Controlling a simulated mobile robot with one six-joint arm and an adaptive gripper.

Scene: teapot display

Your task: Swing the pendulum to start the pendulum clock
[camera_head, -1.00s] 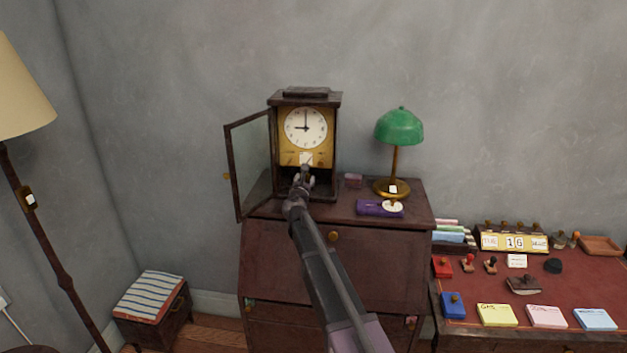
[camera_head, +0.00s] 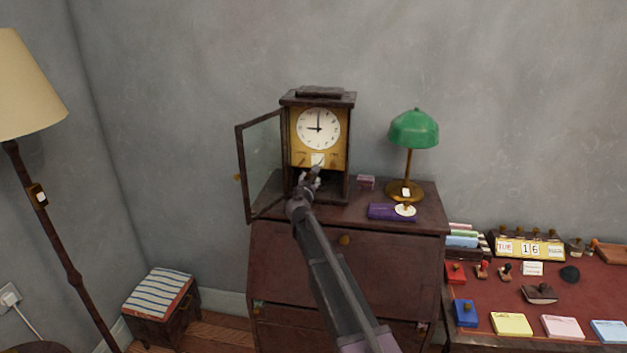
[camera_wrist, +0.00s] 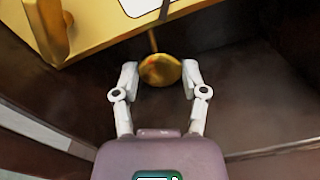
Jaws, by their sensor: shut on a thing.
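The pendulum clock (camera_head: 318,128) stands on a dark wooden cabinet, its glass door (camera_head: 263,165) swung open to the left. Its white dial reads about nine. My gripper (camera_head: 312,178) reaches into the lower opening of the clock, below the gold dial plate. In the wrist view, the round gold pendulum bob (camera_wrist: 159,71) hangs on a thin rod between the two fingers of my gripper (camera_wrist: 159,76), which is shut on it. In the head view my gripper hides the bob.
A green-shaded lamp (camera_head: 413,130) and a purple case (camera_head: 391,212) stand on the cabinet (camera_head: 290,239) right of the clock. A desk (camera_head: 510,293) with stamps and pads is at the right. A floor lamp (camera_head: 62,245) stands at the left.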

